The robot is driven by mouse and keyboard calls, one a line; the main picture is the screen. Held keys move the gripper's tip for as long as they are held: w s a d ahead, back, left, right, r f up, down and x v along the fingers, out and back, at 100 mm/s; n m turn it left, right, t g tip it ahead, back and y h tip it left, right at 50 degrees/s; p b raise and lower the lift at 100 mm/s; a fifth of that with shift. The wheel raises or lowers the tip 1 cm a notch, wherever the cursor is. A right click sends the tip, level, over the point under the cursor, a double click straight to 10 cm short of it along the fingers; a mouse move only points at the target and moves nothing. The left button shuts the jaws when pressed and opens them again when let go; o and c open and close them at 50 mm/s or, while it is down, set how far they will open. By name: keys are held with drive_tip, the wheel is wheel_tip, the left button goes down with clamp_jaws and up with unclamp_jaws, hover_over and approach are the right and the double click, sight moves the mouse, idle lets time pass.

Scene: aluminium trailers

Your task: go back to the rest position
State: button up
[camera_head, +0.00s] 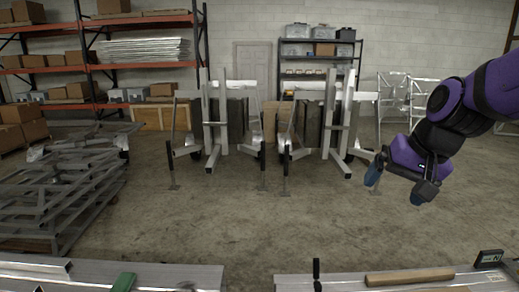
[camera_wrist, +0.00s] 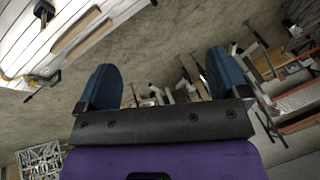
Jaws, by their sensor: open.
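My gripper (camera_head: 397,190) hangs at the right of the head view, at the end of my purple and black arm. Its two blue-tipped fingers are spread wide apart, with nothing between them. It is in the air over the concrete floor, beyond the near bench edge and apart from it. In the wrist view my gripper (camera_wrist: 165,84) also shows both blue fingers apart, with only floor and distant aluminium frames behind the gap.
Stacked aluminium frames (camera_head: 65,185) stand left. Upright trailers (camera_head: 216,125) stand mid-room before shelving. The floor between is clear.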

drive_tip(key=s+d+r+n+h, duration=0.1)
drive_tip(key=s+d+r, duration=0.1)
drive_tip(key=s, duration=0.5)
drive_tip(key=s+d+r+n+t+h, duration=0.1)
drive_tip(key=s+d+r+n, duration=0.1)
drive_tip(key=s, duration=0.5)
drive_tip(key=shift+s+d+r+h, duration=0.2)
drive_tip(key=shift+s+h, duration=0.1)
drive_tip(key=shift+s, duration=0.1)
